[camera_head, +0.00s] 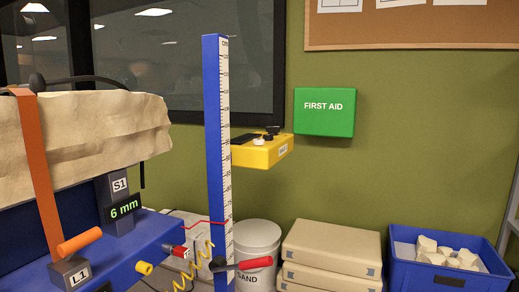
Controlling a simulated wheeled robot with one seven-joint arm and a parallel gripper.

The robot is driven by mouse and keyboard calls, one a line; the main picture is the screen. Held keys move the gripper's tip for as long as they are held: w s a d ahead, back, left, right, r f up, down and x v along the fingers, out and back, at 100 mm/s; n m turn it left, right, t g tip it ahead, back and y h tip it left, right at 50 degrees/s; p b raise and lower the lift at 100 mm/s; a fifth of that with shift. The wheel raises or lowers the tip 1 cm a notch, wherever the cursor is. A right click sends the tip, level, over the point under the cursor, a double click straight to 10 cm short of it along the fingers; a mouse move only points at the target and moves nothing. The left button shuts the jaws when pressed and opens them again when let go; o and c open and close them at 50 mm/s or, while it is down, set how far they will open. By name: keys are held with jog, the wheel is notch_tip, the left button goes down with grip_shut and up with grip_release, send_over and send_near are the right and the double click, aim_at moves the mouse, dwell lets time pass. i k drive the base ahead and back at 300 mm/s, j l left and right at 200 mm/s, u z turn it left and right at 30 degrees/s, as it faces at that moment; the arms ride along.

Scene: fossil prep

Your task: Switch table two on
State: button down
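No switch marked as table two's can be made out in the head view. A yellow box (262,151) with black and white controls on its top sits beside the blue post; its small label is too small to read for sure. Whether this bench is table two cannot be told. My gripper is not in view.
A blue ruled post (213,150) with a red-handled lever (255,262) stands mid-view. A pale rock slab (85,135) lies over the bench. A sand bucket (257,240), stacked beige blocks (330,245) and a blue crate (440,278) of pale pieces line the green wall.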

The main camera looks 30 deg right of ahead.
aim_at(274, 131)
jog(key=i+l+z, duration=0.15)
jog(key=l, duration=0.3)
jog(key=i+l+z, duration=0.15)
jog(key=i+l, duration=0.25)
jog(key=i+l+z, duration=0.15)
jog(key=i+l, duration=0.15)
jog(key=l, duration=0.15)
